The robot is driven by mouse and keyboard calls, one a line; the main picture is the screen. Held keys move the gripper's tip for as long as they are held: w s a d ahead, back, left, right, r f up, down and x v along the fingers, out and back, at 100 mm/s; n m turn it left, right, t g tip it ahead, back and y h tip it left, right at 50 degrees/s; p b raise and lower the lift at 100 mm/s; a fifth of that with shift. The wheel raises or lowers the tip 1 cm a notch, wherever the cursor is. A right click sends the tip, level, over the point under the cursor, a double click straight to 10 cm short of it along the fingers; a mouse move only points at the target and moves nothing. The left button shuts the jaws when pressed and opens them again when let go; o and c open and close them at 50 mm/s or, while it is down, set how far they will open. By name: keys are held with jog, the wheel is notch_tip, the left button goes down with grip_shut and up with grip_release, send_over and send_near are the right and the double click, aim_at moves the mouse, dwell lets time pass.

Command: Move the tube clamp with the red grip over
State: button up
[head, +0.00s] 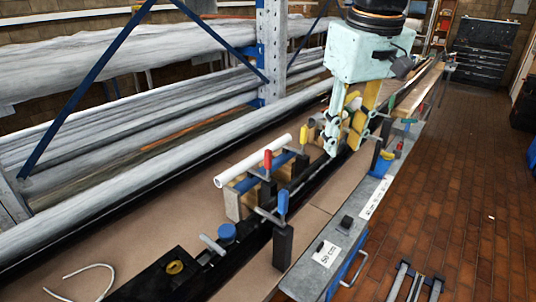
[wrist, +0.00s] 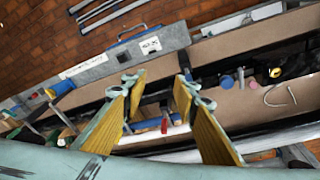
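The tube clamp with the red grip (head: 267,161) stands beside a white tube on wooden blocks, near the middle of the head view. Its red grip (wrist: 165,125) also shows in the wrist view, between my fingers in the picture. My gripper (head: 343,148) is beyond the clamp and to its right in the head view, pointing down over the bench. In the wrist view its two yellow-padded fingers (wrist: 159,84) stand wide apart, with nothing held. The lower part of the clamp is partly hidden by dark blocks.
A clamp with a blue grip (head: 282,203) stands in front of the red one. The white tube (head: 253,158) lies close behind. Other clamps and a blue-handled tool (head: 379,156) stand near my gripper. Rack shelves with long wrapped pipes (head: 110,125) line the left. Bare brown board (head: 110,235) lies front left.

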jog(key=w+a+f+n+g+p, duration=0.1)
jog(key=w+a+p, duration=0.25)
jog(key=w, duration=0.45)
jog(key=w+a+n+p, duration=0.2)
jog(key=w+a+p, duration=0.15)
jog(key=w, duration=0.45)
jog(key=n+g+p, duration=0.1)
jog(key=n+p, duration=0.2)
jog(key=p, duration=0.3)
send_over(268, 157)
jog(key=w, duration=0.2)
notch_tip(268, 157, down, 9)
jog(key=shift+s, duration=0.2)
jog(key=shift+f, duration=0.15)
jog(key=shift+f+p, duration=0.35)
jog(key=shift+f, duration=6.45)
jog(key=shift+c, duration=0.4)
grip_shut()
